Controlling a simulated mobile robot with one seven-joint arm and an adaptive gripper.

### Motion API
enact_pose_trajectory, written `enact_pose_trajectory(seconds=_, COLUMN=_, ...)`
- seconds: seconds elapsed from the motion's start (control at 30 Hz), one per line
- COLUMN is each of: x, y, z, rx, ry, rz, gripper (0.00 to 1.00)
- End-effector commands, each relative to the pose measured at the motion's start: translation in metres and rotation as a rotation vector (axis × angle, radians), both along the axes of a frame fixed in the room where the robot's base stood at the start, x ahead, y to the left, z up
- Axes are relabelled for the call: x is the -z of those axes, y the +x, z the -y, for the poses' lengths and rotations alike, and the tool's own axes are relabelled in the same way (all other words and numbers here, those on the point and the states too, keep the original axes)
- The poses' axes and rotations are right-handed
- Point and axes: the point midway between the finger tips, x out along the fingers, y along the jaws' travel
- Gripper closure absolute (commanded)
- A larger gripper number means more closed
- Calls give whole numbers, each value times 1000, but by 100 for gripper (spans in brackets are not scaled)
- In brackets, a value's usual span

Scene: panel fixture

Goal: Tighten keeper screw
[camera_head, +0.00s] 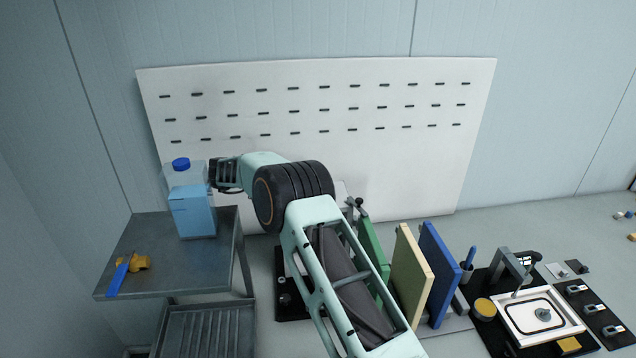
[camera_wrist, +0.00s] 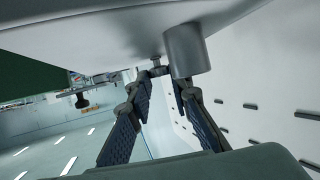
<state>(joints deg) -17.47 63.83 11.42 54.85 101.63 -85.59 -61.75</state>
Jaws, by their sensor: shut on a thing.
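In the wrist view my gripper (camera_wrist: 163,76) has its two dark-padded fingers close together at the tips. They are shut on a small dark piece, apparently the keeper screw (camera_wrist: 157,62), under a broad pale panel (camera_wrist: 110,35). A grey cylinder (camera_wrist: 187,50) sits right beside the fingertips and partly hides the contact. A black knob (camera_wrist: 82,101) on a small bracket stands off to the left. In the head view my arm covers most of the fixture, and the fingertips and screw cannot be made out. A black knob (camera_head: 359,202) shows beside the arm.
A slotted white board (camera_head: 320,110) stands behind. A blue bottle (camera_head: 192,205) and a blue-and-yellow tool (camera_head: 125,268) are on the metal table (camera_head: 200,255) at left. Green (camera_head: 372,245), cream (camera_head: 411,275) and blue panels (camera_head: 438,270) stand upright right of my arm.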

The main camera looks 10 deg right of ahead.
Motion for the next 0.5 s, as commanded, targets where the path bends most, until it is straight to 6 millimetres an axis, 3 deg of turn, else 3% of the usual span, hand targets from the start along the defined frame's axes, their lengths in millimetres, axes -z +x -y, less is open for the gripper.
enact_pose_trajectory(seconds=0.5, x=0, y=3, z=0, rx=109, ry=-1, rz=0, gripper=100)
